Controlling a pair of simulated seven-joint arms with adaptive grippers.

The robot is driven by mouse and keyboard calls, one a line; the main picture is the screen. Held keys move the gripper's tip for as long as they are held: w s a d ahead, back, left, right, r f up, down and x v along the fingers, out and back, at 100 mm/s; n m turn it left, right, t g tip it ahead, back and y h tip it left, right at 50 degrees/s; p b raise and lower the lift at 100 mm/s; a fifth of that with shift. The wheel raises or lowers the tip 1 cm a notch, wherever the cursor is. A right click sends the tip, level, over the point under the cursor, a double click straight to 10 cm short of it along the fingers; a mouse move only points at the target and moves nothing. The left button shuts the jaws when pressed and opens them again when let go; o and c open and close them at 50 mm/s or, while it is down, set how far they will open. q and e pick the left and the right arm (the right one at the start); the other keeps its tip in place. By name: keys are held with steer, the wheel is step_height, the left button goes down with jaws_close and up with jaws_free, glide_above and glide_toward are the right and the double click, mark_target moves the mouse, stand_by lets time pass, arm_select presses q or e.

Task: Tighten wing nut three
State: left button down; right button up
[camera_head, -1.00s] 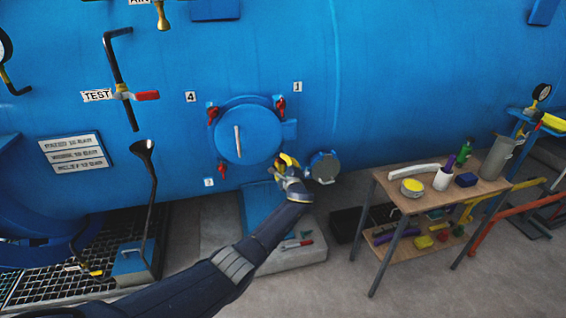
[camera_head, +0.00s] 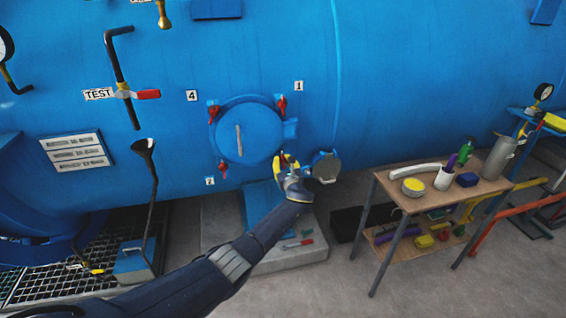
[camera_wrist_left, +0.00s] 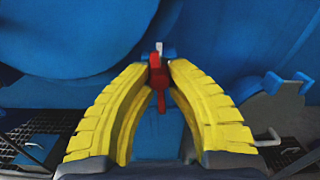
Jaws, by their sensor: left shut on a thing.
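The round blue door (camera_head: 262,128) of the tank carries red wing nuts around its rim. One red wing nut (camera_head: 282,106) is at upper right, one (camera_head: 213,113) at upper left and one (camera_head: 222,169) at lower left, beside a small label (camera_head: 210,181) whose digit is hard to read. My left gripper (camera_head: 284,158) is at the door's lower right. In the left wrist view its yellow fingers (camera_wrist_left: 158,66) are shut on a red wing nut (camera_wrist_left: 159,88), whose wing hangs down between them. In the head view the gripper hides that nut. My right gripper is out of view.
A grey round cap (camera_head: 326,167) on a blue fitting sits just right of my gripper. A wooden table (camera_head: 405,203) with tools stands at right. A black funnel pipe (camera_head: 150,195) rises at left. A concrete block (camera_head: 300,256) lies below the door.

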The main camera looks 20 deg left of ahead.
arm_select(q)
steer(key=shift+m, duration=0.7)
steer(key=c, duration=1.3)
jaws_free()
steer(key=shift+v, duration=5.95)
